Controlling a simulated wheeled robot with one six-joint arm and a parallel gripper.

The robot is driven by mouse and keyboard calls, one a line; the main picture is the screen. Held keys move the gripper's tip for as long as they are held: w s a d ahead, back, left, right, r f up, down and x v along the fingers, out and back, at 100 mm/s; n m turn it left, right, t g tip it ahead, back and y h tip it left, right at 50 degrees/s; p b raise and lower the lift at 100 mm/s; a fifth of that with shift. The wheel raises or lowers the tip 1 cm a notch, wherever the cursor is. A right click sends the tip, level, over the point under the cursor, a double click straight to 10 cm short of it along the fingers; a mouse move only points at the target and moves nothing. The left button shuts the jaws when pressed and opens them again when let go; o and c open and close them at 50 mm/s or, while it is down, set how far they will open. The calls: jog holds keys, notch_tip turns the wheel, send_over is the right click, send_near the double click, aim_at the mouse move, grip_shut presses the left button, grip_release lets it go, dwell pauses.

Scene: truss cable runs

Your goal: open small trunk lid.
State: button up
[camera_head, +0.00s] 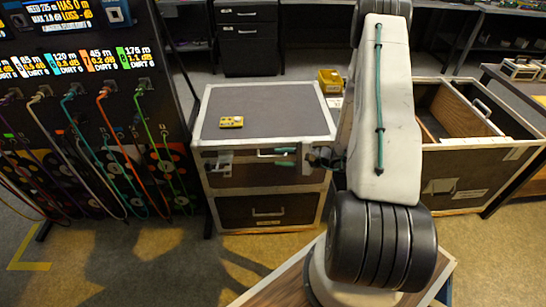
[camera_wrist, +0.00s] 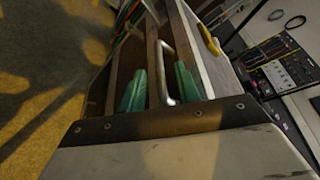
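The small trunk (camera_head: 265,108) stands in front of me with a grey top and metal edges. Its lid is shut. A metal handle (camera_head: 266,155) is on its front face. My gripper (camera_head: 285,157) is at this handle, with green fingertips one above the other. In the wrist view the handle (camera_wrist: 161,55) runs between the two green fingers of my gripper (camera_wrist: 161,88). Gaps show on both sides of the bar, so the fingers look open around it.
A small yellow device (camera_head: 231,121) lies on the trunk lid. An open trunk (camera_head: 470,180) stands to the right. A dark panel (camera_head: 90,100) with coloured cables stands at the left. A yellow box (camera_head: 330,80) is behind. Floor at front left is clear.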

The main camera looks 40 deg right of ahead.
aim_at(276, 157)
jog(key=shift+x, duration=1.9)
jog(key=shift+r, duration=0.1)
grip_shut()
